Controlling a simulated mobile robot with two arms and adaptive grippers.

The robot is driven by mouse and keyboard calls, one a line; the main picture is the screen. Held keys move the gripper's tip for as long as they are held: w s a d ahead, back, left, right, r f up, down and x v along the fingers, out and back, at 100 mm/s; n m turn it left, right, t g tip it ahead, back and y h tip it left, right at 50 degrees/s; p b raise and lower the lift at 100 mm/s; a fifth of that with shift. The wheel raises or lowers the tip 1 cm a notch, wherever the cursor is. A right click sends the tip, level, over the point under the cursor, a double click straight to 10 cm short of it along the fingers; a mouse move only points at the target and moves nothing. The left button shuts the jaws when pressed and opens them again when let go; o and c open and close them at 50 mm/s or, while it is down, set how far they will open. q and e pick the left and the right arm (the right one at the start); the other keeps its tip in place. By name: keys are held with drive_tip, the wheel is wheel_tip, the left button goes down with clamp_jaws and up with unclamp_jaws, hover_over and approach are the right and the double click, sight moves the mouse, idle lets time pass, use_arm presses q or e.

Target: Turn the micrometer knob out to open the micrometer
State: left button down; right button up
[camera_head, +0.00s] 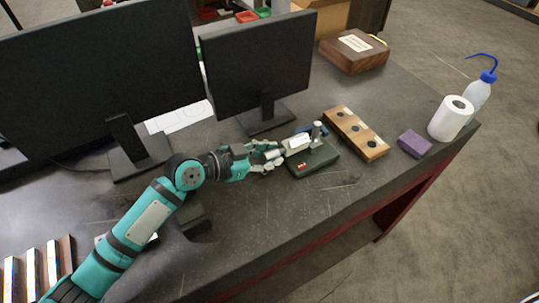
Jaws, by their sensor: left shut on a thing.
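The micrometer (299,143) sits on a dark green base (316,161) in the middle of the bench, with an upright silver post at its right end. My left gripper (275,155) comes in from the left and is shut on the micrometer knob at the micrometer's left end. The fingers hide most of the knob, and the gap of the micrometer is too small to make out. My right gripper does not show.
Two monitors (258,72) stand behind my left arm. A wooden block with dark round holes (357,134), a purple block (414,144), a white paper roll (450,118) and a wash bottle (479,92) are to the right. A wooden box (353,51) stands at the back. The bench front (330,205) is clear.

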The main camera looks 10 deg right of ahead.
use_arm(q)
drive_tip(key=c, duration=1.1)
unclamp_jaws()
drive_tip(key=v, duration=1.2)
drive_tip(key=shift+r, duration=0.15)
